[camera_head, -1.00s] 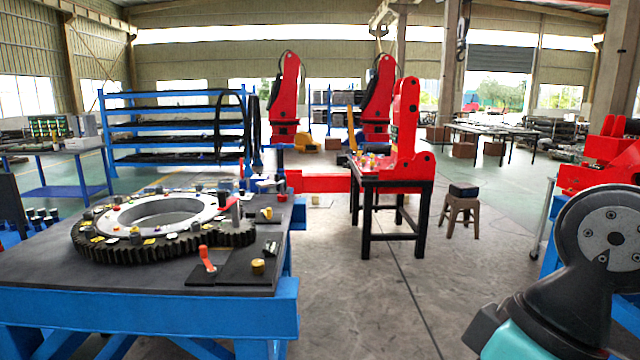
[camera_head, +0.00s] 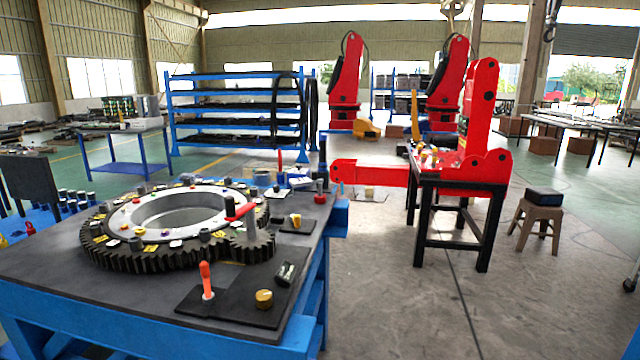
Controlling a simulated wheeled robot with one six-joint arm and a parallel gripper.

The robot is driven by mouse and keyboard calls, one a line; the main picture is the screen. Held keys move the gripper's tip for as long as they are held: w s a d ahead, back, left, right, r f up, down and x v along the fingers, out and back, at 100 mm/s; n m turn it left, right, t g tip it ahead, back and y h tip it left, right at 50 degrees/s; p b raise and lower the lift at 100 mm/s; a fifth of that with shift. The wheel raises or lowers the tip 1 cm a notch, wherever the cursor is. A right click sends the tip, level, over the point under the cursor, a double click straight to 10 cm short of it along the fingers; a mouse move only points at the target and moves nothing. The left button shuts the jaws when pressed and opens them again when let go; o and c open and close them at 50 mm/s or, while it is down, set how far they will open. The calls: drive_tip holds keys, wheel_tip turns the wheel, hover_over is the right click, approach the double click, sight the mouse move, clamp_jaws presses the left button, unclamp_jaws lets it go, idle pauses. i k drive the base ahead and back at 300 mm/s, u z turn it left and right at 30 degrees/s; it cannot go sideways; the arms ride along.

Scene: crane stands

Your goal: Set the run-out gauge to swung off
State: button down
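The run-out gauge cannot be told for sure at this size. A red lever (camera_head: 240,212) juts from a small grey post at the front right of the large dark gear ring (camera_head: 125,254), and may belong to it. An orange upright handle (camera_head: 206,280) stands on a dark plate in front of the gear, beside a yellow knob (camera_head: 264,299) and a small black cylinder (camera_head: 286,273). My gripper is not in view.
The gear lies on a blue-framed bench (camera_head: 60,306) with a dark top. A red machine arm on a black stand (camera_head: 483,232) is to the right, with a stool (camera_head: 537,224) beyond. The floor between bench and stand is mostly clear.

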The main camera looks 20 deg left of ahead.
sight(300, 182)
drive_tip(key=u, duration=0.4)
drive_tip(key=i, duration=0.6)
drive_tip(key=u, duration=1.1)
drive_tip(key=i, duration=0.75)
drive_tip(key=u, duration=0.05)
